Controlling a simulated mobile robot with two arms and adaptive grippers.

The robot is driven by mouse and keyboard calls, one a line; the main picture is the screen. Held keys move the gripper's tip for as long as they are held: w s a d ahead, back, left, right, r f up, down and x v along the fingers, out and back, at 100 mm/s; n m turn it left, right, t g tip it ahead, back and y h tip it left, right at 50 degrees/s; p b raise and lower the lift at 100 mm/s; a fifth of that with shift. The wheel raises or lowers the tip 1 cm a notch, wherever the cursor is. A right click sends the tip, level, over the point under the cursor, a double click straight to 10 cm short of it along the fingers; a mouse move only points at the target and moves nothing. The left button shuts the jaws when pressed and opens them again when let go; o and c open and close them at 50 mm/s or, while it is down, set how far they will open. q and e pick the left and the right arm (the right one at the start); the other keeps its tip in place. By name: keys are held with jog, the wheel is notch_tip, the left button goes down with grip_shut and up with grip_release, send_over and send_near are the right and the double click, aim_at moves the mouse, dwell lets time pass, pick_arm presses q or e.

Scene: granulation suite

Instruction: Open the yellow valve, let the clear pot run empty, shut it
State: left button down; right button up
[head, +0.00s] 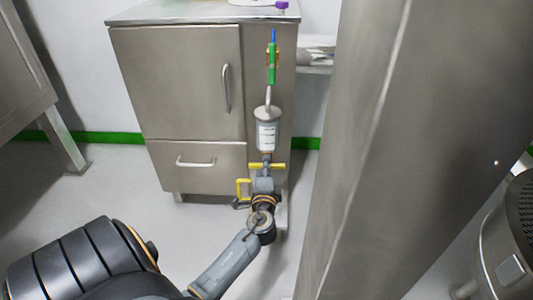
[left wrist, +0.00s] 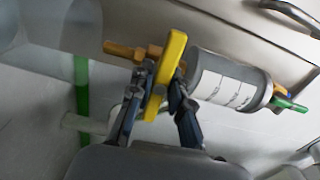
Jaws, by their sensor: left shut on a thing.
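The clear pot (head: 267,132) hangs upright on the front of the steel cabinet, with a white label; it also shows in the left wrist view (left wrist: 230,82). I cannot tell how much liquid is in it. Below the pot, the yellow valve handle (head: 279,166) lies crosswise to the pipe. My left gripper (head: 265,183) reaches up to it from below. In the left wrist view my left gripper (left wrist: 158,92) is shut on the yellow handle (left wrist: 175,50), one finger on each side. My right gripper is not in view.
The steel cabinet (head: 180,95) stands behind the valve. A green and blue fitting (head: 272,62) is above the pot. A large steel column (head: 420,150) fills the right side. A steel table (head: 20,75) is at left. Floor between is clear.

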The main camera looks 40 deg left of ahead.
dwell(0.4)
pick_arm(q)
jog(key=c, duration=1.4)
grip_release()
jog(key=shift+o, duration=0.7)
jog(key=v, duration=1.2)
